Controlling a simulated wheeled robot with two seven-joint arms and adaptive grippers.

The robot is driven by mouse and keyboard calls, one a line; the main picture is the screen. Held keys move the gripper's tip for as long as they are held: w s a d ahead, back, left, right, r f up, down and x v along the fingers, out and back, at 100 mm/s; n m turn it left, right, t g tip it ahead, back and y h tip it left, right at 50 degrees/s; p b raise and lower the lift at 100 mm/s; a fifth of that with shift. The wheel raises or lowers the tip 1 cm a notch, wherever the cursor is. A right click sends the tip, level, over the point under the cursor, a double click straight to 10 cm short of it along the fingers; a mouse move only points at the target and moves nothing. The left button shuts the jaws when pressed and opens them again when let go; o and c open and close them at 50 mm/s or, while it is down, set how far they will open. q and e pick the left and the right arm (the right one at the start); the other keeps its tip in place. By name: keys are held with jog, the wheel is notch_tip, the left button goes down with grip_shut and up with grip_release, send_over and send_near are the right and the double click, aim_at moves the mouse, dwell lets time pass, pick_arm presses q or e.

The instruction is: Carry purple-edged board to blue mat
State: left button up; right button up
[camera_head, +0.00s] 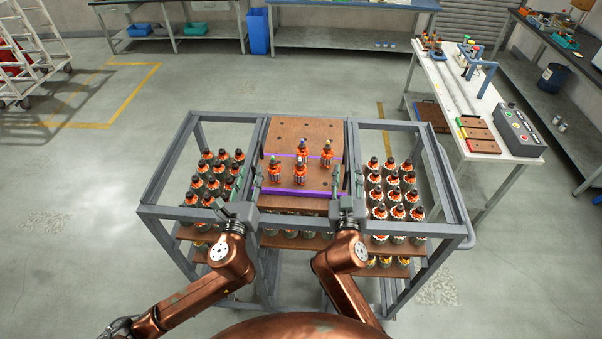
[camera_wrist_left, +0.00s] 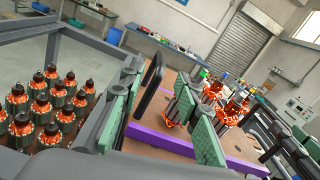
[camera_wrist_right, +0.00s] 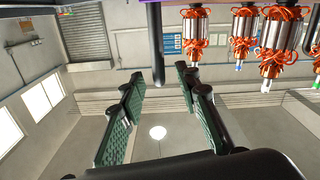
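The purple-edged board (camera_head: 316,184) lies flat in the middle bay of the grey rack, with several orange-wound armatures (camera_head: 301,148) standing on it. In the left wrist view its purple edge (camera_wrist_left: 160,144) and a dark handle (camera_wrist_left: 151,78) show. My left gripper (camera_head: 256,181) is at the board's left end, open, its green pads on either side of that handle. My right gripper (camera_head: 345,186) is at the right end, also open. In the right wrist view a dark handle (camera_wrist_right: 156,45) stands between its pads, apart from them. I cannot make out a blue mat.
The grey rack frame (camera_head: 172,211) surrounds the board, with armatures filling the left and right bays. A bare brown board (camera_head: 300,127) lies behind. A white table (camera_head: 447,95) with fixtures and a control box (camera_head: 520,130) stands at right. Open floor lies between.

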aim_at(255, 154)
pick_arm(q)
jog(key=shift+w, duration=0.1)
pick_arm(e)
jog(key=shift+w, duration=0.1)
